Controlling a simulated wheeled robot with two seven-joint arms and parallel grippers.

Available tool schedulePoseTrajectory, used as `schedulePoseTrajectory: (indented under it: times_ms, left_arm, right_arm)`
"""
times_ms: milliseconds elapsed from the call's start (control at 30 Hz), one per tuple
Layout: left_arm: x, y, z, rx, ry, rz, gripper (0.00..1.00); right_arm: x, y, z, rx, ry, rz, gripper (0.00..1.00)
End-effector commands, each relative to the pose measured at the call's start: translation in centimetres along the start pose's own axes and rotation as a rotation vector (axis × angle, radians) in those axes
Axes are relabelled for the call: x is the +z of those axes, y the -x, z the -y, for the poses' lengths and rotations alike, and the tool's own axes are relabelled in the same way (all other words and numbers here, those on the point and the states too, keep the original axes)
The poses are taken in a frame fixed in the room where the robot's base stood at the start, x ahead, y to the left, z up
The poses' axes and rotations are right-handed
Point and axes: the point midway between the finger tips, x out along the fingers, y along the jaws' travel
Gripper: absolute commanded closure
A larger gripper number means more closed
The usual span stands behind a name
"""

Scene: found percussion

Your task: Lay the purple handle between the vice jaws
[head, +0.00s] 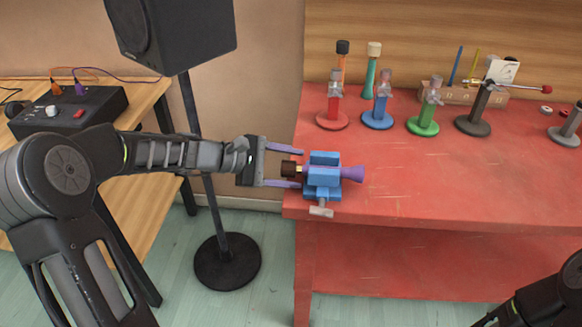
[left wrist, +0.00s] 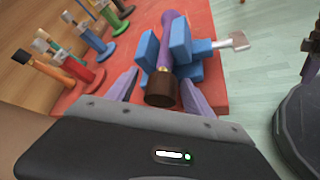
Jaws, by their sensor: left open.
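The purple handle (head: 353,174) lies between the jaws of the blue vice (head: 322,184), its flared purple end out to the right and its dark brown end toward my left gripper. In the left wrist view the purple handle (left wrist: 167,55) runs between the blue vice jaws (left wrist: 181,42), with the brown end nearest the camera. My left gripper (head: 294,168) is open, its fingers on either side of the brown end and apart from it. The vice sits at the red bench's left edge. My right gripper is not in view; only part of my right arm shows.
On the red bench (head: 440,190) stand red (head: 333,117), blue (head: 378,117) and green (head: 424,123) stands at the back, with an orange handle (head: 342,62) and a teal handle (head: 369,72) behind. A black speaker (head: 172,30) on a pole stands left of the bench. The bench's middle is clear.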

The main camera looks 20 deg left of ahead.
Motion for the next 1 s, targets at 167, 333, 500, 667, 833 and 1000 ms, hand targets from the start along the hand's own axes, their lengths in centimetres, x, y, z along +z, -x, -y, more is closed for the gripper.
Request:
schedulePoseTrajectory:
  times_ms: [167, 333, 500, 667, 833, 1000]
  left_arm:
    - [-0.1, 0.2, 0.0, -0.001, 0.000, -0.001, 0.39]
    - [-0.1, 1.8, 0.0, 0.001, -0.001, -0.003, 0.39]
    - [-0.1, 4.6, -0.1, 0.002, -0.001, -0.004, 0.39]
    - [-0.1, 6.9, 0.0, 0.001, 0.000, -0.003, 0.39]
    - [0.0, 7.8, 0.0, 0.000, 0.000, 0.000, 0.39]
    - [0.0, 7.8, 0.0, 0.000, 0.000, 0.000, 0.39]
  right_arm:
    - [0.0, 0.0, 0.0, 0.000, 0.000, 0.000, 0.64]
    - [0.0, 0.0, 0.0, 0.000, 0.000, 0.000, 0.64]
    - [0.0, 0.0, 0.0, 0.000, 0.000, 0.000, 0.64]
    - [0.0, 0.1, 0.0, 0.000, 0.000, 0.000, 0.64]
    - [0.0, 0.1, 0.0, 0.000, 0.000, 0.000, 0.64]
    - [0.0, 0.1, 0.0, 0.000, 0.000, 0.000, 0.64]
